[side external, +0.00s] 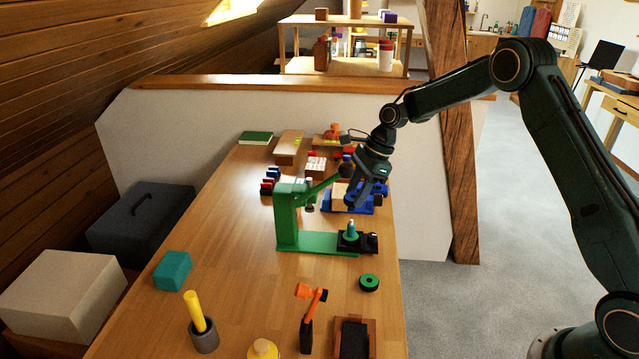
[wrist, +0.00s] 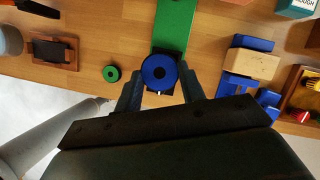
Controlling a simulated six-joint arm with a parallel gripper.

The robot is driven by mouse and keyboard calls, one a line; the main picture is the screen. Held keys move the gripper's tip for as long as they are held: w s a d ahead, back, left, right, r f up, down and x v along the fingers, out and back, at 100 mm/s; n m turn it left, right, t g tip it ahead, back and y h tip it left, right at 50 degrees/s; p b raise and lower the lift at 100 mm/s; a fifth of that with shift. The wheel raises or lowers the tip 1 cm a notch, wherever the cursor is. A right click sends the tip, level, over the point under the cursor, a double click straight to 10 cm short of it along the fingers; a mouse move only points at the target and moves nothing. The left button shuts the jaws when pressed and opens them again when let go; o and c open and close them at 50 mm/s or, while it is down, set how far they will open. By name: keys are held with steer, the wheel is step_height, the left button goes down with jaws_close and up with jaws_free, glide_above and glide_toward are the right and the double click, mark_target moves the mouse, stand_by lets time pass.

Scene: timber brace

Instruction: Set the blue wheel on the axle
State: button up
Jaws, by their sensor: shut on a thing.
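The axle is a short upright teal peg on a black base (side external: 371,242) at the foot of the green press (side external: 286,225). In the wrist view the wheel covers the axle, so I cannot tell how well they line up. The wheel is hard to make out in the side view.
A green wheel (side external: 369,283) lies on the table near the right edge. The press's lever with a dark knob (side external: 346,170) rises close to my gripper. A blue fixture with a wooden block (wrist: 252,64) stands nearby.

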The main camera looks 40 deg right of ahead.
steer(key=shift+f, duration=3.25)
steer(key=o, duration=1)
steer(key=shift+o, duration=0.2)
steer(key=shift+r, duration=3.8)
